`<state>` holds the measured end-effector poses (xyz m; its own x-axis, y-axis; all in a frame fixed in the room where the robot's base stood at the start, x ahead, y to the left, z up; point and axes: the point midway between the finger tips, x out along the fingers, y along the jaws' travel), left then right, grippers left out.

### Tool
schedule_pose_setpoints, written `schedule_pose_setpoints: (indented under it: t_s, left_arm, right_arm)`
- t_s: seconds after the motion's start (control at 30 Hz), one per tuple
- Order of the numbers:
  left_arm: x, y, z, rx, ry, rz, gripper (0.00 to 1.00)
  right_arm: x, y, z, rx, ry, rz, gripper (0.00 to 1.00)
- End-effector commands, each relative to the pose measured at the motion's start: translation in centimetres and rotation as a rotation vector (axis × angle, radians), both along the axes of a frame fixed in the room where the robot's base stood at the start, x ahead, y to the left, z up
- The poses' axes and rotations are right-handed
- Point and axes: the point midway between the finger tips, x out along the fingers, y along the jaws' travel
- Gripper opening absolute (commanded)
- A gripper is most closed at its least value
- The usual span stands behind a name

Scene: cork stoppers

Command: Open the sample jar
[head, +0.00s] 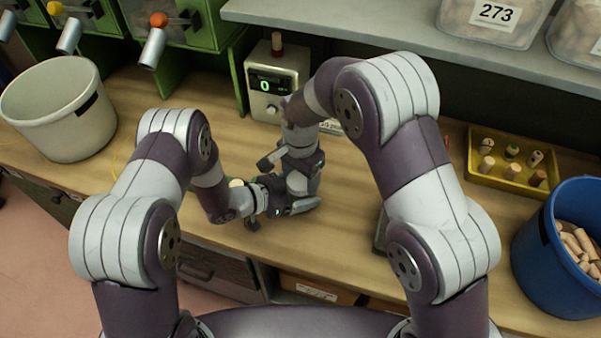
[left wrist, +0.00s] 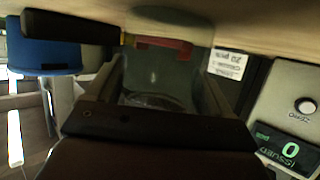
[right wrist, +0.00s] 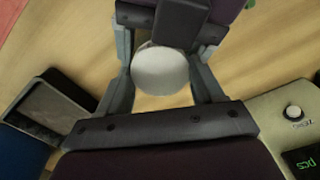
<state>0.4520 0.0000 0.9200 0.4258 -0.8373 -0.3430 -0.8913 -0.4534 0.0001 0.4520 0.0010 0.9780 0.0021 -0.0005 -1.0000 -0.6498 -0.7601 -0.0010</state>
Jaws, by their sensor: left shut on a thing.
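The sample jar (left wrist: 158,82) is clear and greyish, between the fingers of my left gripper (left wrist: 158,68) in the left wrist view. My left gripper is shut on it from the side. In the right wrist view the jar's round white lid (right wrist: 160,72) faces the camera. My right gripper (right wrist: 163,55) is above, with one finger on each side of the lid. Its fingers are apart and very close to the lid; I cannot tell whether they touch it. In the head view both hands meet over the counter and hide most of the jar.
A counting device (head: 275,85) showing 0 stands behind the hands on the wooden counter (head: 150,170). A yellow tray (head: 480,178) with several stoppers and a blue bin (head: 545,265) of corks are at the right. A white bucket (head: 60,115) is at the left.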

Motion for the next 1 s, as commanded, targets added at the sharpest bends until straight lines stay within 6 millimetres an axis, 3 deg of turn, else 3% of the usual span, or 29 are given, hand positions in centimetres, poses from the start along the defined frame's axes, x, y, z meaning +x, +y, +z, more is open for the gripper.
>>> schedule_pose_setpoints:
  t_s: [0.2,0.43,0.67,0.7,0.73,0.77,1.0]
  left_arm:
    - [0.05,0.02,0.04,-0.001,-0.001,0.001,0.0]
    - [0.06,0.02,0.04,-0.001,-0.001,0.001,0.0]
    - [0.05,0.04,0.03,0.0,0.0,0.002,0.0]
    - [0.05,0.04,0.03,0.0,0.0,0.002,0.0]
    - [0.05,0.04,0.03,0.0,0.0,0.002,0.0]
    - [0.05,0.04,0.03,0.0,0.0,0.002,0.0]
    - [0.04,0.0,0.05,-0.001,-0.001,0.001,0.0]
  right_arm:
    - [-0.02,-0.02,0.02,-0.001,0.001,0.006,0.29]
    - [0.0,-0.03,0.08,-0.001,0.0,0.291,0.29]
    - [0.0,-0.04,0.06,0.0,0.001,0.299,0.29]
    - [0.0,-0.05,0.06,-0.001,0.002,0.299,0.75]
    - [0.0,-0.05,0.06,-0.001,0.002,0.298,0.85]
    - [0.0,-0.04,0.06,0.0,0.001,0.298,0.91]
    - [0.0,0.0,0.1,0.0,0.001,0.297,0.91]
